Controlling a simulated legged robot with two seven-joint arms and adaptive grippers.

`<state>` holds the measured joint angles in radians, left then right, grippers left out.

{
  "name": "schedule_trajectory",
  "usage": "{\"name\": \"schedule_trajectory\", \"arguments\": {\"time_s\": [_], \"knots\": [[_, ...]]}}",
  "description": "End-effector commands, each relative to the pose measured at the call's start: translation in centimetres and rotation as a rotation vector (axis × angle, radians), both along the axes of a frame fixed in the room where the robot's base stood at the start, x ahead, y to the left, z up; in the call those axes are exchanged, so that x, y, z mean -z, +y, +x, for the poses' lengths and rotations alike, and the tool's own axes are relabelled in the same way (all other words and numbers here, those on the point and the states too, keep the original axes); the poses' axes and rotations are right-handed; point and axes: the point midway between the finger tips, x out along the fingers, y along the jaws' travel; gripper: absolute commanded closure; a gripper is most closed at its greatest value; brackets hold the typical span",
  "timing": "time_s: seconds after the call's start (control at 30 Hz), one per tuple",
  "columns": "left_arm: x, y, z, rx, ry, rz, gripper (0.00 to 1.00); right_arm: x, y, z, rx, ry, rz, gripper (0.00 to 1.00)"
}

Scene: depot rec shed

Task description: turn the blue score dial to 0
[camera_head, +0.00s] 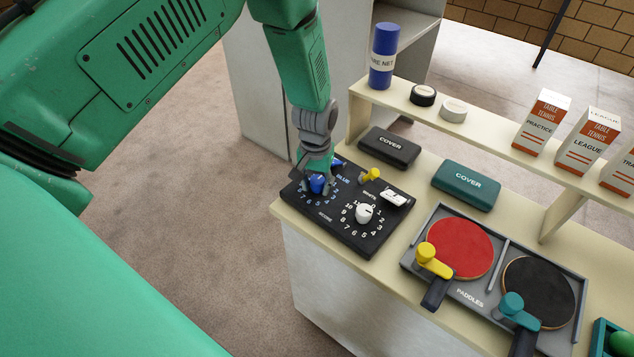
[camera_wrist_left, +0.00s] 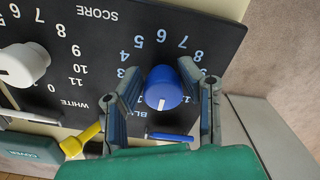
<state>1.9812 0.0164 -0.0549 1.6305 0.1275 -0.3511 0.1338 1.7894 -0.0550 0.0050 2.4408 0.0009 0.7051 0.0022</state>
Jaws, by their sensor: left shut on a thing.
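The black score board (camera_head: 345,233) lies on the counter's left end. Its blue score dial (camera_head: 316,184) is at the left, also in the left wrist view (camera_wrist_left: 160,84). My left gripper (camera_head: 318,178) reaches down from above and is shut on the blue dial, one finger on each side. In the left wrist view, the dial's white mark points toward the bottom of the picture, away from the visible 5, 6, 7 and 8. The number at the mark is hidden, so I cannot read the setting. My right gripper is not in view.
A white dial (camera_head: 364,213), a yellow lever (camera_head: 370,174) and a white switch (camera_head: 394,198) share the board. A black cover case (camera_head: 389,147) and a green one (camera_head: 466,185) lie behind. The paddle tray (camera_head: 408,254) is to the right.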

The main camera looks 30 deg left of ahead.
Motion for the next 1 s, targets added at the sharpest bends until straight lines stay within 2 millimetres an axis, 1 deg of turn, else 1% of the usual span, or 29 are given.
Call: {"name": "schedule_trajectory", "arguments": {"time_s": [0.2, 0.47, 0.5, 0.57, 0.6, 0.63, 0.67, 0.93, 1.0], "knots": [[-0.23, -0.10, 0.23, -0.184, -0.004, 0.004, 0.97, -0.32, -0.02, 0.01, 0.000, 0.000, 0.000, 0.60], [-0.17, 0.09, 0.29, -0.341, -0.004, 0.001, 1.00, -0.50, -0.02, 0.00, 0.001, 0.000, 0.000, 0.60], [-0.16, 0.10, 0.29, -0.347, -0.004, 0.000, 0.95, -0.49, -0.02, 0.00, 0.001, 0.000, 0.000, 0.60], [-0.13, 0.10, 0.27, -0.345, -0.004, 0.001, 0.74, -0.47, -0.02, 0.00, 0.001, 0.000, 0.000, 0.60], [-0.10, 0.11, 0.25, -0.344, -0.003, 0.001, 0.60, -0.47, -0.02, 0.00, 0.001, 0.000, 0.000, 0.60], [-0.08, 0.10, 0.24, -0.344, -0.003, 0.001, 0.49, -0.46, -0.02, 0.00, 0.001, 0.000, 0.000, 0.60], [-0.05, 0.10, 0.23, -0.343, -0.002, 0.000, 0.47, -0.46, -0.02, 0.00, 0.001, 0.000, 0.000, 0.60], [0.01, 0.08, 0.19, -0.341, 0.000, 0.001, 0.47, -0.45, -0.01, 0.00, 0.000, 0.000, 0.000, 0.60], [-0.21, 0.08, 0.19, -0.341, 0.000, 0.001, 0.47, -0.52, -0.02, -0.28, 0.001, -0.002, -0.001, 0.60]]}}
